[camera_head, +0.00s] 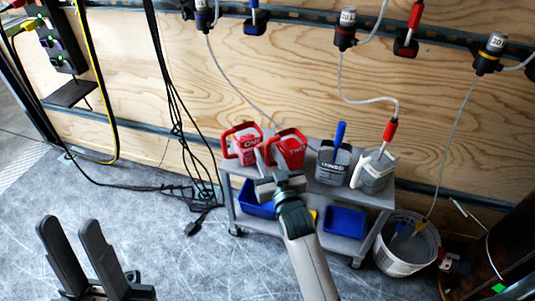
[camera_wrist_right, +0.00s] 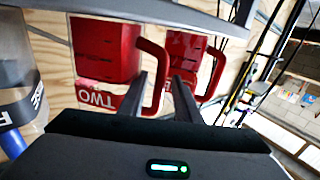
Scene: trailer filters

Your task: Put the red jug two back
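Two red jugs stand side by side at the left of the grey cart's top in the head view. The right one, red jug two (camera_head: 291,145), shows upside down with its "TWO" label in the right wrist view (camera_wrist_right: 105,50). The other red jug (camera_head: 243,147) is left of it in the head view. My right gripper (camera_head: 270,168) is in front of them. In the right wrist view its fingers (camera_wrist_right: 160,78) are apart, with jug two's handle between them; contact is unclear. My left gripper (camera_head: 68,225) is open and empty, over the floor.
The cart (camera_head: 322,187) also holds a dark grey jug (camera_head: 333,163) and a pale grey jug (camera_head: 375,171). Blue bins (camera_head: 345,221) sit on its lower shelf. A white bucket (camera_head: 407,250) stands right of it. Cables (camera_head: 180,110) hang at left.

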